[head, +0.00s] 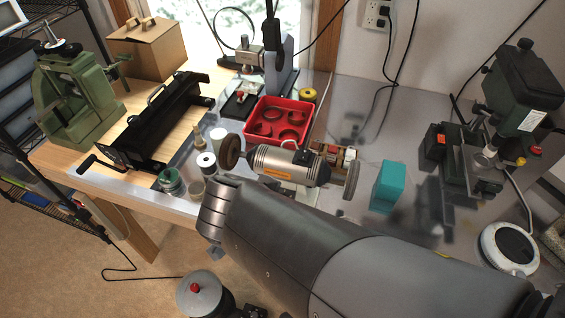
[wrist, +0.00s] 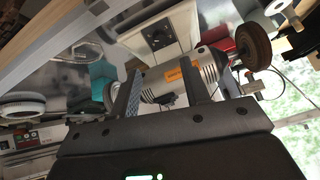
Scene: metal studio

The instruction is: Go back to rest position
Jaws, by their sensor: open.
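My gripper (wrist: 167,66) shows in the wrist view with its two dark fingers spread apart and nothing between them. Beyond the fingers is the bench grinder (wrist: 208,73), with its silver motor and an orange label; I cannot tell whether the fingers touch it. In the head view the grinder (head: 278,165) sits on the bench in the middle, a wheel at each end. My grey arm crosses from the lower right to just in front of the grinder. My gripper's fingers are hidden in the head view.
A red tray (head: 276,122) lies behind the grinder and a teal box (head: 388,187) stands to its right. A green machine (head: 75,95) and a black bending tool (head: 155,125) are at left. A drill press (head: 510,110) stands at right. Jars and rolls crowd the bench's front edge.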

